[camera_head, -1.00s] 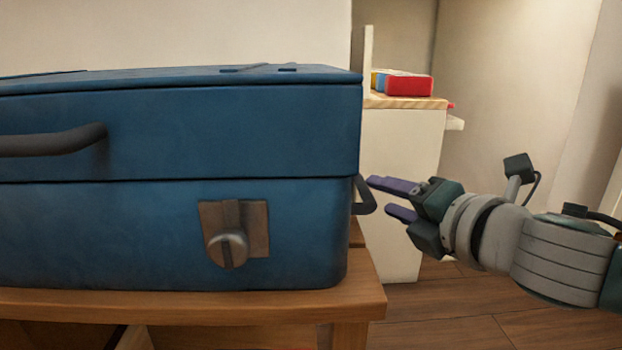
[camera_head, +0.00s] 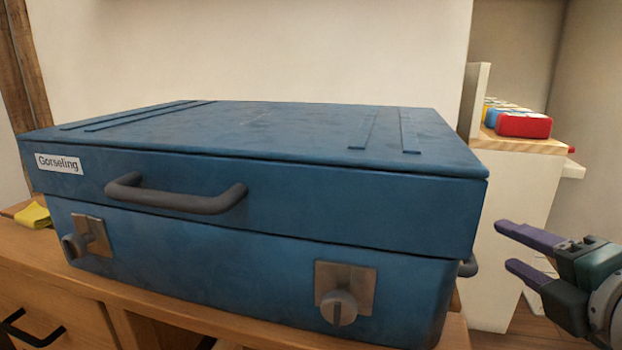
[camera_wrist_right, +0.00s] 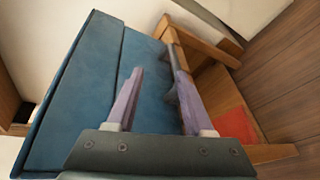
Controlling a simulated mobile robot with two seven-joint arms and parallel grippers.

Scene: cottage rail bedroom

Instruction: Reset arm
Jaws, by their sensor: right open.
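My right gripper (camera_head: 506,246) is at the right edge of the head view, beside the right end of a blue case (camera_head: 250,240). Its two purple fingers are apart, with nothing between them in the head view. In the right wrist view the open fingers (camera_wrist_right: 158,76) point along the blue case side (camera_wrist_right: 80,90), and a dark side handle (camera_wrist_right: 172,62) shows close to the right finger. Whether they touch is unclear. That side handle is partly hidden in the head view (camera_head: 468,266). My left gripper is not in view.
The case lid is down, with a front handle (camera_head: 175,194) and two metal latches. It stands on a wooden dresser (camera_head: 60,270). A yellow item (camera_head: 33,215) lies at its left. A white cabinet (camera_head: 505,220) with a red box (camera_head: 523,124) stands behind right.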

